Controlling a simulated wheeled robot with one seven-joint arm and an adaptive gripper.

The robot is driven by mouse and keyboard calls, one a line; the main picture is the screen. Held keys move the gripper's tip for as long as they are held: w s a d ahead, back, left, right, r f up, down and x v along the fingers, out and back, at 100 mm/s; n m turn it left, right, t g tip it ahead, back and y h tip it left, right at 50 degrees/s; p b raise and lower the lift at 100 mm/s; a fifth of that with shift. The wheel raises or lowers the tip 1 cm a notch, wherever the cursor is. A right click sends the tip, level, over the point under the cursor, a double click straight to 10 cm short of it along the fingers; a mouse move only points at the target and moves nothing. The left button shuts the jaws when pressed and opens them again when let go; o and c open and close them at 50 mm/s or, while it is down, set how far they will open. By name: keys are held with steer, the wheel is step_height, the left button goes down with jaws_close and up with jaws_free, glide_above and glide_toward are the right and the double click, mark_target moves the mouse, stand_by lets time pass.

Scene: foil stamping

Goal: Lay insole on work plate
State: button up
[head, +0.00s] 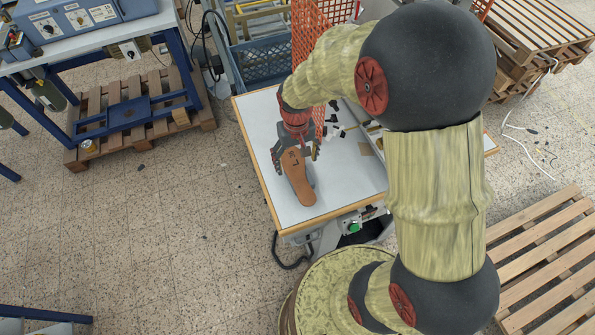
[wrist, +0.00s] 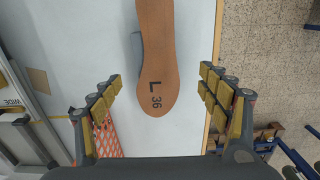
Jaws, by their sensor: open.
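The brown insole (head: 297,182), marked "L 36", lies over the white table in the head view. It also shows in the wrist view (wrist: 157,70), with its marked end towards my gripper. A narrow grey piece (wrist: 137,48) shows along one side of the insole and is mostly hidden under it; I cannot tell for sure whether it is the work plate. My gripper (head: 295,156) is open at the marked end of the insole. In the wrist view its fingers stand on both sides of the insole with clear gaps.
The white table (head: 258,125) has a wooden edge and bare room left of the insole. Small dark pieces (head: 335,130) lie behind on the right. An orange mesh (head: 310,35) stands at the back edge. A metal frame (wrist: 22,125) is at the left of the wrist view.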

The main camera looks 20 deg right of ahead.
mark_target(298, 173)
steer(key=shift+a+f, duration=0.1)
steer(key=shift+f, duration=0.4)
steer(key=f, duration=0.3)
steer(key=shift+w+d+f, duration=0.15)
steer(key=shift+d+f, duration=0.05)
steer(key=shift+d, duration=0.1)
steer(key=shift+f, duration=0.45)
steer(key=shift+f, duration=0.25)
steer(key=shift+c, duration=1.2)
steer(key=c, duration=1)
steer(key=shift+c, duration=0.2)
